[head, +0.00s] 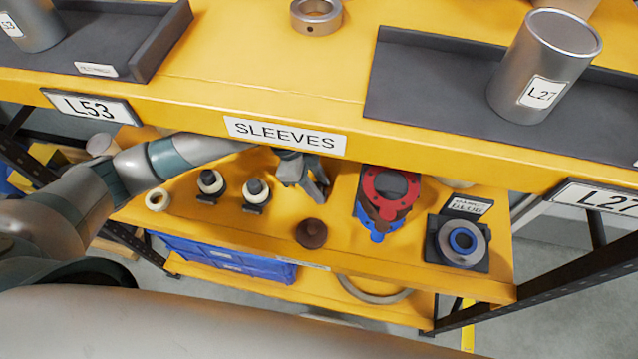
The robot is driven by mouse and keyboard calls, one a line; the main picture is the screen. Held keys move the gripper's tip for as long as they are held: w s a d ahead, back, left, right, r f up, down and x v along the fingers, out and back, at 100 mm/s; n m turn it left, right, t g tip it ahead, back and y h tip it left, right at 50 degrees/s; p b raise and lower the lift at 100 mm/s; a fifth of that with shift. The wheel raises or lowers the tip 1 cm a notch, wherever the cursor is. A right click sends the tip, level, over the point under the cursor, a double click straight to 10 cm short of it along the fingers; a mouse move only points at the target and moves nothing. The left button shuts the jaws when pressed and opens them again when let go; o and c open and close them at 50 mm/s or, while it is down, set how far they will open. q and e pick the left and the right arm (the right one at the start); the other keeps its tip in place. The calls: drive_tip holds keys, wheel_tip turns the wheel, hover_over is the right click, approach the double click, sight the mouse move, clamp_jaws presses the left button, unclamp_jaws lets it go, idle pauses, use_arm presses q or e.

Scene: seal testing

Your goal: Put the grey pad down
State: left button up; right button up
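My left gripper (308,190) hangs over the middle yellow shelf, under the front edge of the top shelf, fingers pointing down. Its fingers look spread apart, and I see nothing between them. I cannot make out a grey pad in it. A small round dark brown piece (311,233) lies on the shelf just below and in front of the fingers, apart from them. A grey ring with a blue centre (477,250) lies on a dark square base at the right; I cannot tell if it is the pad. My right gripper is out of view.
Red, brown and blue flanged gaskets (390,187) overlap right of the gripper. Two black-and-cream fittings (256,190) and a cream ring (157,200) stand left. The top shelf edge (400,132) overhangs closely. A blue bin (220,258) sits below.

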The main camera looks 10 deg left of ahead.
use_arm(q)
drive_tip(key=shift+r, duration=0.15)
drive_tip(key=b+v, duration=0.2)
drive_tip(key=v, duration=1)
drive_tip(key=shift+d, duration=0.1)
idle(0.8)
